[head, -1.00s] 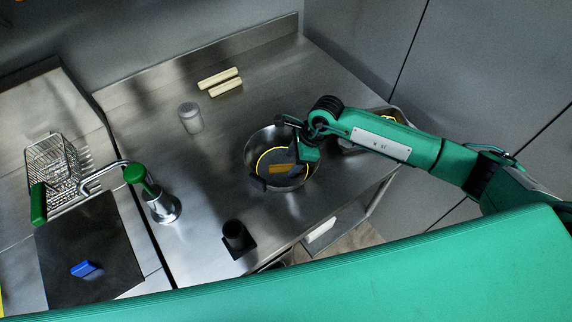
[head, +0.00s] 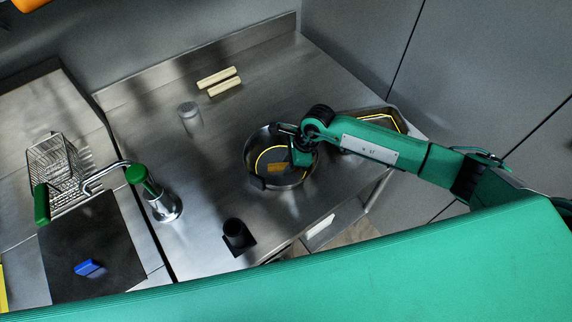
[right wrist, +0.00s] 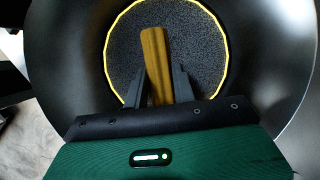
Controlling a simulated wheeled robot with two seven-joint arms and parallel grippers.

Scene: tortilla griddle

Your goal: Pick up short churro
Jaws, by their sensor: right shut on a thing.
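The short churro (right wrist: 156,62) is a golden-brown stick between the two dark fingers of my right gripper (right wrist: 160,85) in the right wrist view. The gripper is shut on it. Beneath it is the bowl (right wrist: 62,42), a round metal vessel with a dark speckled bottom ringed in yellow. In the head view the churro (head: 277,167) shows as a small orange-brown piece inside the bowl (head: 254,150), below my right gripper (head: 289,166). Part of the bowl is hidden by my right arm. I cannot tell whether the churro touches the bottom. My left gripper is not in view.
Two pale sticks (head: 220,81) lie at the back of the steel counter (head: 150,110). A clear shaker (head: 190,117), a green-topped metal dispenser (head: 160,200) and a black cup (head: 237,235) stand left of the bowl. A yellow-lined tray (head: 385,119) is at the right edge. A wire basket (head: 52,172) is far left.

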